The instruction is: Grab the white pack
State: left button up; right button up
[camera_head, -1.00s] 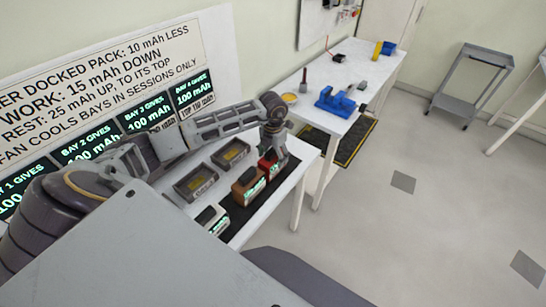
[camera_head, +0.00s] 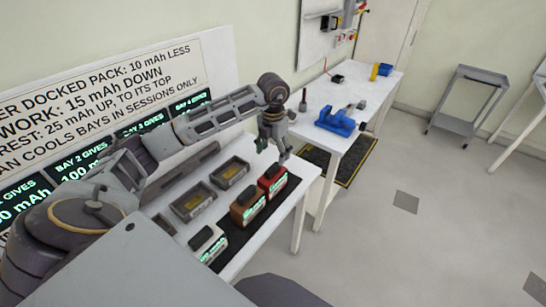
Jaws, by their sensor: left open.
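The white pack (camera_head: 208,242) stands at the near end of a row on a dark mat on the white table, its lower part showing green lit digits. My left gripper (camera_head: 284,156) is open and points down beyond the red pack, at the far end of the table. It is well apart from the white pack and holds nothing that I can see. My right gripper is not in view.
A brown pack (camera_head: 247,206) and a red pack (camera_head: 272,181) stand in the same row. Empty-looking grey bays (camera_head: 193,201) lie behind them. A second table carries a blue vise (camera_head: 337,122). Open floor lies to the right.

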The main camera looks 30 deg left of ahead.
aim_at(207, 245)
jog(key=l+u, duration=0.1)
jog(key=u, duration=1.9)
